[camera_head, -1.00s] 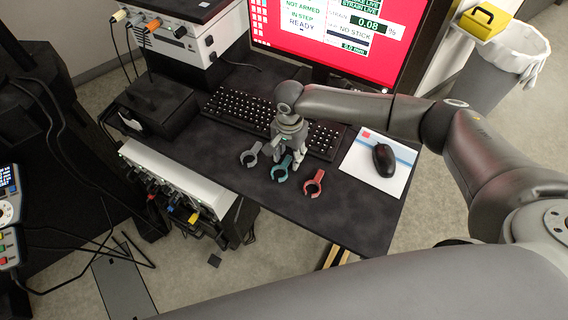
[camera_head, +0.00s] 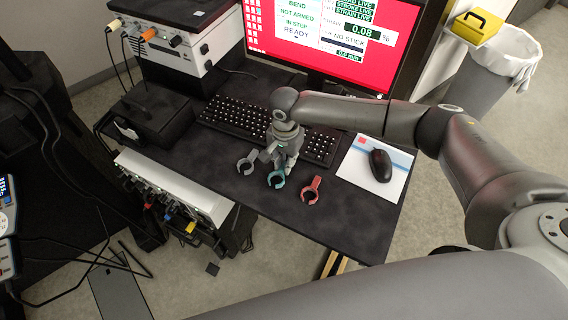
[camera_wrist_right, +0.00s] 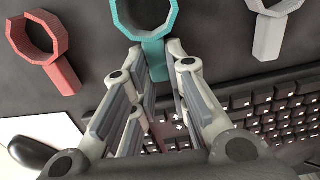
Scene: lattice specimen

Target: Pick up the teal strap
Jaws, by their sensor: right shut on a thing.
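The teal strap (camera_head: 276,179), a ring with an open gap and a short tail, lies on the dark desk between a grey strap and a red strap. In the right wrist view the teal strap (camera_wrist_right: 146,20) is at top centre, with its tail between my fingers. My right gripper (camera_head: 284,160) is low over the desk at the strap's keyboard side. In the wrist view its fingers (camera_wrist_right: 158,62) are shut on the tail, and they hide part of it. I cannot tell whether the strap is clear of the desk. My left gripper is not in view.
The grey strap (camera_head: 248,163) and red strap (camera_head: 312,190) lie close on either side. A keyboard (camera_head: 238,118) is just behind my right gripper. A mouse (camera_head: 381,165) on a pad is to the right. A monitor (camera_head: 330,38) stands at the back. The desk's front is bare.

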